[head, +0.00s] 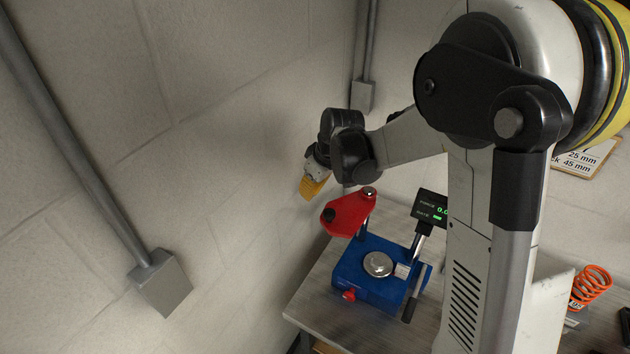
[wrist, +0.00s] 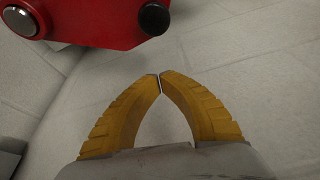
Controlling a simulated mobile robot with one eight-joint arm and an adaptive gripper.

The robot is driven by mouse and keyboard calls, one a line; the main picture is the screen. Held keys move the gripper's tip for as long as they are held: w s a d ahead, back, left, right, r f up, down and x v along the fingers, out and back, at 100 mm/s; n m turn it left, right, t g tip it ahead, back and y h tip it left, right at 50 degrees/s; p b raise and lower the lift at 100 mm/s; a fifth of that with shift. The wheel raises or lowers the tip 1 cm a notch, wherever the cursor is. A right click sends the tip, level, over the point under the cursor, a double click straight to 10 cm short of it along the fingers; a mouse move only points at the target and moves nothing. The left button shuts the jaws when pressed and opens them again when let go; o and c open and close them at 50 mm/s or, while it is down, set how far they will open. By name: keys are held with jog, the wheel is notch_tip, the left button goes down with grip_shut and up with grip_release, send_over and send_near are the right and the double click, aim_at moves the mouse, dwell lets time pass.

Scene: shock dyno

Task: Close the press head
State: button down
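The press head is a red arm (head: 345,215) on a post above the blue press base (head: 362,262); it is swung out to the left, off the round metal plate (head: 378,264) on the base. In the wrist view the red head (wrist: 90,18) shows at the top left, with a black knob and a metal disc. My gripper (head: 309,192) has yellow fingers and hangs just above and left of the red head, near the wall. In the wrist view its fingertips (wrist: 160,76) meet, with nothing between them. The gripper is apart from the head.
A small display (head: 431,207) stands behind the base. The base sits on a grey bench (head: 312,291). A block wall (head: 230,130) is close on the left, with a conduit box (head: 161,284). An orange spring (head: 591,286) stands at the right. My arm hides the bench's middle.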

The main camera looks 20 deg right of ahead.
jog(key=s+d, duration=0.1)
jog(key=s+d+f, duration=0.1)
jog(key=s, duration=0.1)
jog(key=shift+d+f+p, duration=0.1)
jog(key=shift+p, duration=0.2)
jog(key=shift+s, duration=0.15)
